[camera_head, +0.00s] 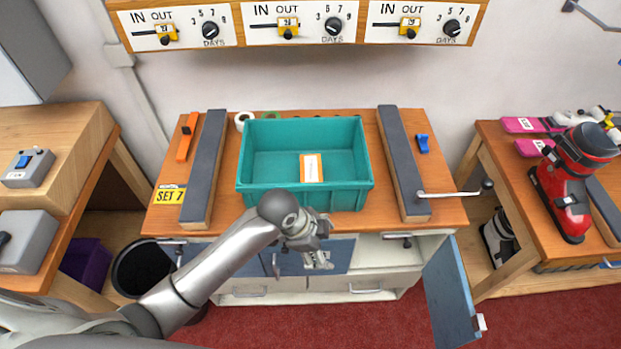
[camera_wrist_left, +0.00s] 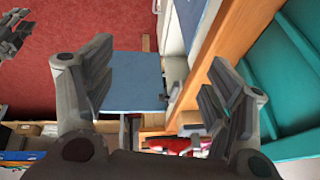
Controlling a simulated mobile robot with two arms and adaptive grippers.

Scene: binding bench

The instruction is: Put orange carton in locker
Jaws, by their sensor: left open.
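A small white carton with orange edges (camera_head: 311,168) lies inside the teal bin (camera_head: 262,192), near its front wall. The locker under the bench has an open compartment (camera_head: 378,250) at the right, its blue door (camera_head: 453,292) swung outward. My left gripper (camera_head: 318,262) is in front of the shut blue doors, below the bin. In the left wrist view its fingers (camera_wrist_left: 160,95) are apart and empty, with the blue door (camera_wrist_left: 137,82) seen between them. A dark gripper part (camera_wrist_left: 14,36), apparently my right gripper, is cut off at that view's edge.
Two grey-topped rails (camera_head: 204,168) (camera_head: 402,163) flank the bin on the wooden bench. A lever (camera_head: 450,193) sticks out past the right edge. A red boot (camera_head: 568,190) stands on the right bench. A black bucket (camera_head: 140,268) stands on the floor at left.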

